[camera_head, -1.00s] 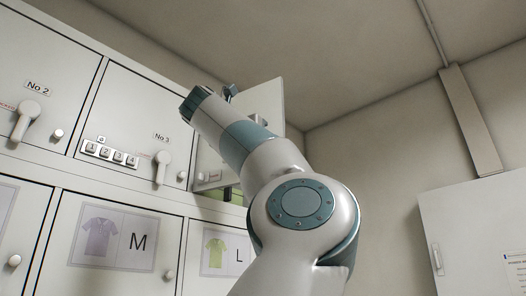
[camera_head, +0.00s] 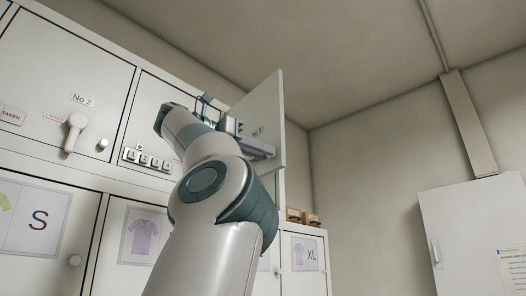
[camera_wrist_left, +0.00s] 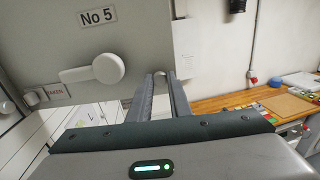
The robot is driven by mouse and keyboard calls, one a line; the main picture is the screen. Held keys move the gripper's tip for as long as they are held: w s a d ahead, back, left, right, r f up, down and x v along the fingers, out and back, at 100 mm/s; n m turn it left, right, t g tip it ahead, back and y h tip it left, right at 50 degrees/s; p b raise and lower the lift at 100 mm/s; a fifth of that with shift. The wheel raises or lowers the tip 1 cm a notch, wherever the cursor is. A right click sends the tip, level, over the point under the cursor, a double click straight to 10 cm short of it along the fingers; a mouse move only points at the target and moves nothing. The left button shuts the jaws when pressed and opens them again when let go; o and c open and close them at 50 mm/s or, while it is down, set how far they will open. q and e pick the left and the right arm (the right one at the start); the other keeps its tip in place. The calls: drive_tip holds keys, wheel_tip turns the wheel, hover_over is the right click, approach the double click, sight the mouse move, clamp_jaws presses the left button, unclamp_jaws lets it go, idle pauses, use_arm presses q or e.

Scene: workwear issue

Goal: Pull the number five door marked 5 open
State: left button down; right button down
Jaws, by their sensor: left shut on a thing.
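The number five door (camera_head: 267,100) stands swung out from the locker bank in the head view. Its No 5 label (camera_wrist_left: 97,17) shows in the left wrist view. A round pale knob (camera_wrist_left: 160,74) sits near the door's edge, between the fingertips of my left gripper (camera_wrist_left: 163,82), which is shut on it. A white turning handle (camera_wrist_left: 95,71) is on the same door, left of the fingers. In the head view my left gripper (camera_head: 258,146) reaches the door, with my arm in front hiding much of the locker opening. My right gripper is in neither view.
Door No 2 (camera_head: 95,72) and the lower lettered doors, such as S (camera_head: 39,222), look shut. Small brown boxes (camera_head: 302,216) stand above the XL door (camera_head: 303,262). A white wall cabinet (camera_head: 470,235) is at right. A wooden bench (camera_wrist_left: 240,103) shows in the wrist view.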

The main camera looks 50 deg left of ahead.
use_arm(q)
drive_tip(key=shift+r, duration=0.1)
drive_tip(key=c, duration=1.7)
unclamp_jaws()
drive_tip(key=shift+c, duration=0.2)
drive_tip(key=shift+o, duration=0.5)
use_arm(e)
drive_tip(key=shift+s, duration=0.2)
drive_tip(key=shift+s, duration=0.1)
